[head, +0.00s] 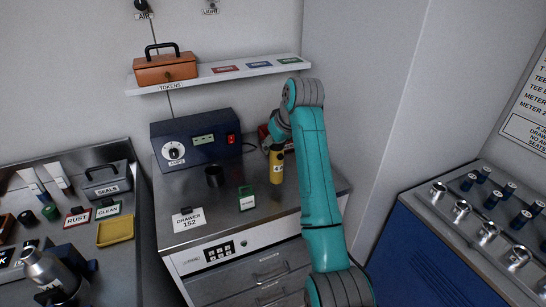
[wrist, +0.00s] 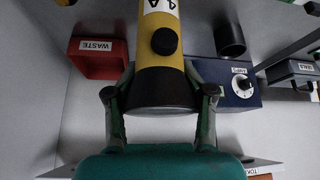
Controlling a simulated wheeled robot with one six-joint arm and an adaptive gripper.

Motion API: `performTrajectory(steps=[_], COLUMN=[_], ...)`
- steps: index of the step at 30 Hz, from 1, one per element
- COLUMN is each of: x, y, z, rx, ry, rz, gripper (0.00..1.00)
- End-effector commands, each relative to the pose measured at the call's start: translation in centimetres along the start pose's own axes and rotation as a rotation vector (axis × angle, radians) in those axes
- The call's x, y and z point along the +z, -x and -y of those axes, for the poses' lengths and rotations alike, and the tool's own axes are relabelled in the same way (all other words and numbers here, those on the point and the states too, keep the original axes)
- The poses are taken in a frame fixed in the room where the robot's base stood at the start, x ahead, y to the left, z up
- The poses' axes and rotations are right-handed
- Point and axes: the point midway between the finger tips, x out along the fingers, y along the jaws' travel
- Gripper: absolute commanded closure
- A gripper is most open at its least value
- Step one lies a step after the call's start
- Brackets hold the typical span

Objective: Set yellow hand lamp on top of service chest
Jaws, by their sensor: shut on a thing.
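The yellow hand lamp (head: 277,168), with a black band and a "4A" label, is upright over the back right part of the service chest's grey top (head: 228,208). It also shows large in the wrist view (wrist: 175,65), with its dark end between my fingers. My gripper (wrist: 160,95) is shut on that end. In the head view my gripper (head: 277,142) is at the lamp's upper end, partly hidden by my arm. I cannot tell whether the lamp's base touches the chest top.
A blue meter box (head: 196,137), dark cup (head: 214,176), green tag (head: 247,198) and drawer sign (head: 188,219) stand on the chest. A red waste bin (wrist: 98,58) is behind the lamp. A shelf (head: 225,73) with an orange box (head: 166,69) is above.

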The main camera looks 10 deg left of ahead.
Motion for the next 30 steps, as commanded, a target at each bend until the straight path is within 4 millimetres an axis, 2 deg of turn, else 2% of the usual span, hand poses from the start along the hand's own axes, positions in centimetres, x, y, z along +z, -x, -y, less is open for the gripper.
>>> performTrajectory(steps=[10, 21, 22, 24, 25, 26, 30], x=[1.8, 2.0, 2.0, 2.0, 2.0, 2.0, 2.0], y=[-3.1, -3.5, -3.6, -3.5, -3.5, -3.5, -3.5], z=[0.0, 0.0, 0.0, 0.0, 0.0, 0.0, 0.0], rx=[0.001, 0.001, 0.001, 0.001, 0.001, 0.001, 0.001], ry=[-0.001, -0.001, -0.001, -0.001, -0.001, -0.001, -0.001], rz=[-0.001, -0.002, -0.001, -0.001, -0.001, -0.001, -0.001], gripper=[0.98, 0.98, 0.48, 0.31, 0.23, 0.21, 0.21])
